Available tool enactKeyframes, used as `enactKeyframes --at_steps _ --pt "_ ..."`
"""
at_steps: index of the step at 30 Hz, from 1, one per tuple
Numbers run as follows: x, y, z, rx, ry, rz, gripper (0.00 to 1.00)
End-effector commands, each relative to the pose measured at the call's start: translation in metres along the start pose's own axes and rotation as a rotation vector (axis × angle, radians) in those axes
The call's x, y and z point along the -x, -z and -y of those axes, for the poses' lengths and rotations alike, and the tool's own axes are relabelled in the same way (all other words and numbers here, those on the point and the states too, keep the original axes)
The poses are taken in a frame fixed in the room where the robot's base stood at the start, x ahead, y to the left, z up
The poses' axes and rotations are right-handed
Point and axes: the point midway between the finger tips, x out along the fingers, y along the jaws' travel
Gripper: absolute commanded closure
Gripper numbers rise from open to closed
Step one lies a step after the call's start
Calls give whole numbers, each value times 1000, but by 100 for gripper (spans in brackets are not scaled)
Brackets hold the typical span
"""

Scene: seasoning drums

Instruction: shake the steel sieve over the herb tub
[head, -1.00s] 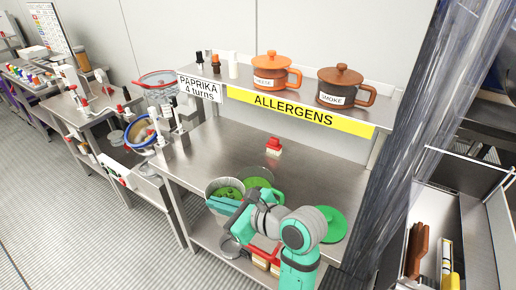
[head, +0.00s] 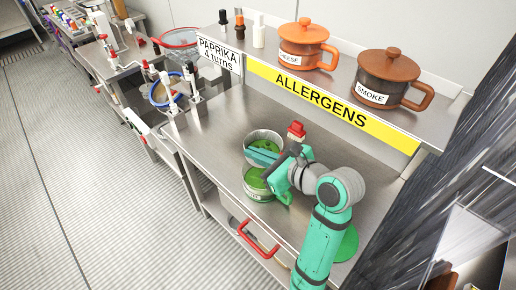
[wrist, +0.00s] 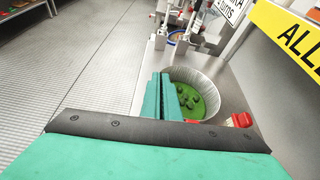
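The steel sieve (head: 275,134) is a pale round bowl with green inside; the wrist view shows it (wrist: 217,80) with several dark green lumps. My gripper (head: 263,156) has its teal fingers together at the sieve's near rim; they also show in the wrist view (wrist: 166,105). The fingers hide the grip spot, but the gripper looks shut on the sieve. The herb tub (head: 256,193), green-topped with a pale label, stands on the steel bench just in front of and below the sieve in the head view. How far the sieve overlaps the tub is unclear.
A red-topped block (head: 296,129) is close to the right of the sieve. A green disc (head: 348,243) lies right of my arm. The shelf with the yellow allergens strip (head: 305,95) holds two lidded pots (head: 305,45). The bench left of the sieve (head: 205,130) is clear.

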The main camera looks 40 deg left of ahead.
Motion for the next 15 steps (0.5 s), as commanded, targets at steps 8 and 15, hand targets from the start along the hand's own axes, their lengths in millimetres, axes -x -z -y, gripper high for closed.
enactKeyframes --at_steps 8,15 --pt "-9 22 -2 -3 1 -1 100" --pt "-15 37 -3 0 1 0 100"
